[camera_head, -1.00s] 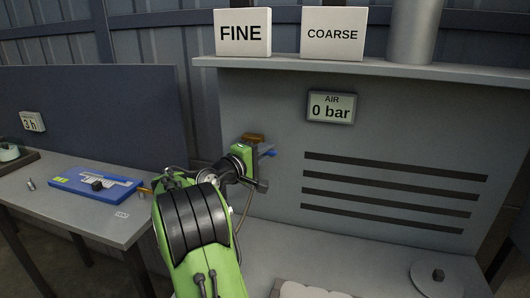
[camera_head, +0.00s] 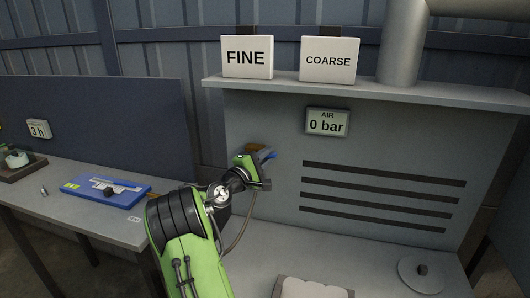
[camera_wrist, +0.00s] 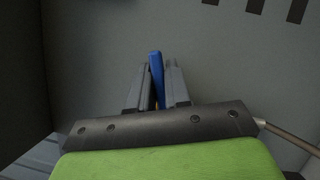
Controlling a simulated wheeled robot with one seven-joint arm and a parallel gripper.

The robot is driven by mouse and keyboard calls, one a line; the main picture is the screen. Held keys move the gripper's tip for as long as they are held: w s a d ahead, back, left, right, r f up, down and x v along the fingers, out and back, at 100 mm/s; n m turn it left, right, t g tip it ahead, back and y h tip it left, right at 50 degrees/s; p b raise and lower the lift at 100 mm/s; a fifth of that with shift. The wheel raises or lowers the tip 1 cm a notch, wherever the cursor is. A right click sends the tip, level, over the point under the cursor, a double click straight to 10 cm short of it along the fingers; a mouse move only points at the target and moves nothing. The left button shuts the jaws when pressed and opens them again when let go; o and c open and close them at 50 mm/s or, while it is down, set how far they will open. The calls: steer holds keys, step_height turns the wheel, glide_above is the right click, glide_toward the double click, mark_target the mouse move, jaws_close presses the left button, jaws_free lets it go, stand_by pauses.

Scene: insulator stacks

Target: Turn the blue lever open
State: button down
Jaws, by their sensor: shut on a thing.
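The blue lever (camera_wrist: 156,68) stands between the two fingers of my gripper (camera_wrist: 157,90) in the wrist view, and the fingers are shut on it. In the head view the lever's blue end (camera_head: 268,155) sticks out to the right beside my gripper (camera_head: 258,165), in front of the grey panel. A bit of brass-coloured fitting shows next to the lever. The rest of the valve is hidden behind my gripper. A gauge display (camera_head: 328,122) on the panel reads AIR 0 bar.
Signs FINE (camera_head: 247,57) and COARSE (camera_head: 329,60) stand on the shelf (camera_head: 370,89) above. Dark slots (camera_head: 380,197) cross the panel at right. A round plate (camera_head: 421,275) and a pale pad (camera_head: 312,288) lie on the lower worktop.

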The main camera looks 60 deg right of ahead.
steer(key=n+p, duration=0.1)
steer(key=r+n+h+p, duration=0.1)
steer(key=n, duration=0.1)
steer(key=w+n+p, duration=0.1)
steer(key=shift+a+r+t, duration=0.1)
steer(key=shift+r+t, duration=0.3)
steer(key=n+p, duration=0.2)
steer(key=w+r+n+t+h+p, duration=0.1)
steer(key=n+p, duration=0.1)
steer(key=n, duration=0.1)
steer(key=shift+a+r+t+h, duration=0.1)
steer(key=shift+t+h, duration=0.2)
steer(key=n+t+p, duration=0.1)
steer(key=n, duration=0.1)
steer(key=w+n+t+p, duration=0.1)
steer(key=n, duration=0.1)
steer(key=n+t+p, duration=0.1)
steer(key=n, duration=0.1)
steer(key=shift+w+a+r+h+p, duration=0.15)
steer(key=shift+w+r+h+p, duration=0.2)
steer(key=shift+w+h+p, duration=0.05)
steer(key=shift+w+n+t+p, duration=0.3)
steer(key=shift+n+t+p, duration=0.25)
steer(key=shift+n, duration=0.4)
steer(key=shift+w+n+t+p, duration=0.3)
steer(key=shift+n+t+p, duration=0.25)
steer(key=shift+n, duration=0.4)
steer(key=shift+a+f, duration=0.1)
steer(key=shift+f, duration=0.05)
